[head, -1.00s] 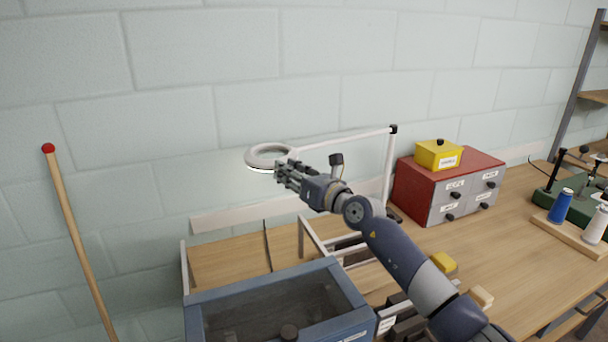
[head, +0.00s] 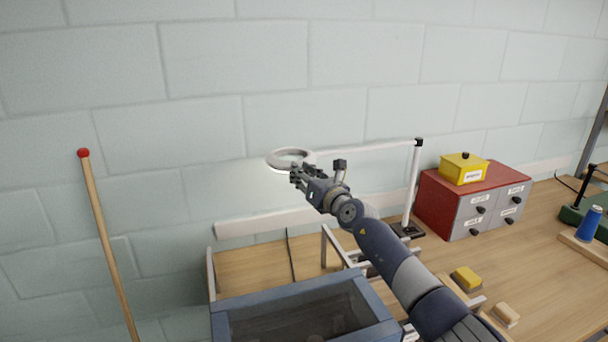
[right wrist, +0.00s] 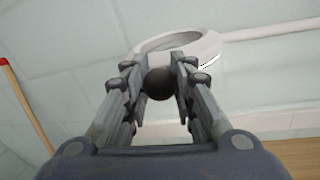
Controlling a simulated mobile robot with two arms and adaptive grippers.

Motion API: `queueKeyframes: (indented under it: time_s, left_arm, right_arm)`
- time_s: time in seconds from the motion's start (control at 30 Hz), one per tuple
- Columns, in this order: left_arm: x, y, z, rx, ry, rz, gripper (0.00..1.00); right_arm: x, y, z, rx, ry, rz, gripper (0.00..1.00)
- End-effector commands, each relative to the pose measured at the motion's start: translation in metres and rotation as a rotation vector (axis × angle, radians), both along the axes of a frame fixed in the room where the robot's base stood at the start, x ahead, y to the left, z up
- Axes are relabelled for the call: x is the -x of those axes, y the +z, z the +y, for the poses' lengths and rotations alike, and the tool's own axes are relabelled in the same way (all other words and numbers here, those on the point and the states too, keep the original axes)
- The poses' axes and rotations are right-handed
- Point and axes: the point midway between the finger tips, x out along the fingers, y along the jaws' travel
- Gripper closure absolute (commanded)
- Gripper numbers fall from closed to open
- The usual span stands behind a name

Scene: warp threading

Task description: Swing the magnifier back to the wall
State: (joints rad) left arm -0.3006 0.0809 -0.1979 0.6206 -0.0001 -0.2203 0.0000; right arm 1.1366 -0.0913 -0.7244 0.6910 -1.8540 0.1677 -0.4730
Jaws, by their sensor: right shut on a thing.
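The magnifier (head: 286,158) is a pale ring on a thin white arm that runs right to an upright post (head: 413,185) on the bench. The ring hangs close in front of the block wall, with its arm roughly along the wall. My right gripper (head: 297,172) is at the near edge of the ring. In the right wrist view its fingers (right wrist: 160,80) are closed around a dark round knob (right wrist: 160,84) in front of the ring (right wrist: 182,45). My left gripper is not in view.
A red cabinet (head: 436,205) with grey drawers and a yellow box (head: 463,168) on top stands right of the post. A blue-framed bin (head: 245,305) is below. A red-tipped wooden pole (head: 103,225) leans at left.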

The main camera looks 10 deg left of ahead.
Motion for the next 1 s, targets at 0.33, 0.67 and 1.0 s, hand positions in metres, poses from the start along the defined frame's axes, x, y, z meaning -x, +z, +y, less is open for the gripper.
queueKeyframes:
  time_s: [0.33, 0.67, 1.0]
  left_arm:
    - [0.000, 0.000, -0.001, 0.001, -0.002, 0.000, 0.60]
    - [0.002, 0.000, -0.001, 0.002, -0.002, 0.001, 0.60]
    - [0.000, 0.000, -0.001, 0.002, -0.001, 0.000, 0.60]
  right_arm:
    - [0.000, 0.007, 0.001, -0.006, 0.000, -0.010, 0.54]
    - [0.000, 0.004, 0.000, -0.003, -0.001, -0.005, 0.54]
    - [0.000, 0.029, 0.001, -0.005, 0.002, -0.012, 0.54]
